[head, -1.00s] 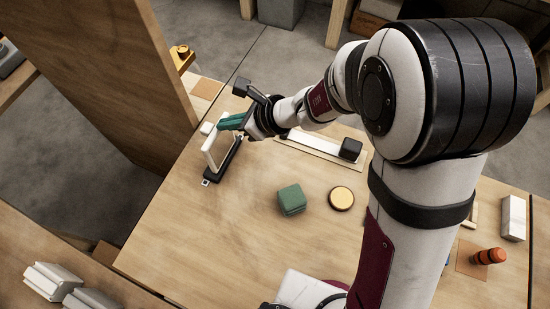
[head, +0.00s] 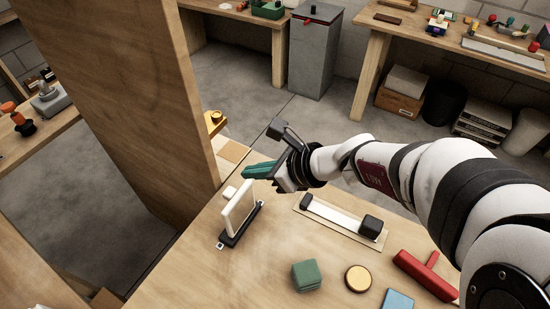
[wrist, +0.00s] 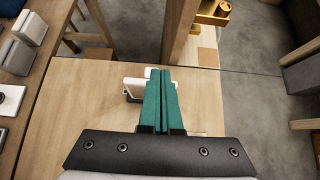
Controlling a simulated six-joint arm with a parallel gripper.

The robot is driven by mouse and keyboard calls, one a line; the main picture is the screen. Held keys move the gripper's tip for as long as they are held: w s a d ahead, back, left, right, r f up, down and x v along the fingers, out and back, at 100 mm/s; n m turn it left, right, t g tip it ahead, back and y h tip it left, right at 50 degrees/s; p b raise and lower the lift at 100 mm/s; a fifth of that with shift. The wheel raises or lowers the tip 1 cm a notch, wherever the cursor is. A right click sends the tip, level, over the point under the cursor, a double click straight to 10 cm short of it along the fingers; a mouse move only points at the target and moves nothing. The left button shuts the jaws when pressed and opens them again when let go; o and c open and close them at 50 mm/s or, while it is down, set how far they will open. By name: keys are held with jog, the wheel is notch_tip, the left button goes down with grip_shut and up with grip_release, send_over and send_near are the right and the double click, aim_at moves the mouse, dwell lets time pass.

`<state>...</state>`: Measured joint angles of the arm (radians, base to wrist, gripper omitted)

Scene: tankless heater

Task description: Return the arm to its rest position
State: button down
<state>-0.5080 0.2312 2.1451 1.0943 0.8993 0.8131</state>
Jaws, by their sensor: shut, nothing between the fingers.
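My gripper (head: 258,171) has green fingers that are shut with nothing between them. In the head view it is held above the far left part of the wooden table (head: 215,272), close to a white upright panel (head: 238,208) on a black base. In the wrist view the closed fingers (wrist: 160,72) point forward over the table edge, and the white panel piece (wrist: 134,84) is partly hidden behind them. My arm reaches in from the right of the head view.
A tall wooden board (head: 130,90) stands left of the gripper. On the table are a white bar with black ends (head: 335,215), a green block (head: 306,275), a round yellow-topped disc (head: 358,279), a red T-shaped tool (head: 428,272) and a blue block (head: 397,300). Bare table lies at front left.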

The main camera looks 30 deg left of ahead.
jog(key=s+d+n+h, duration=0.2)
jog(key=s+d+n, duration=0.2)
jog(key=d, duration=0.5)
jog(key=s+d+n+h, duration=0.3)
jog(key=s+d+n, duration=0.1)
jog(key=d, duration=0.6)
jog(key=s+d+n+h, duration=0.3)
jog(key=s+d, duration=0.3)
jog(key=d, duration=0.4)
jog(key=shift+s+d+f+n, duration=0.2)
jog(key=shift+s+n, duration=0.1)
jog(key=shift+n, duration=0.4)
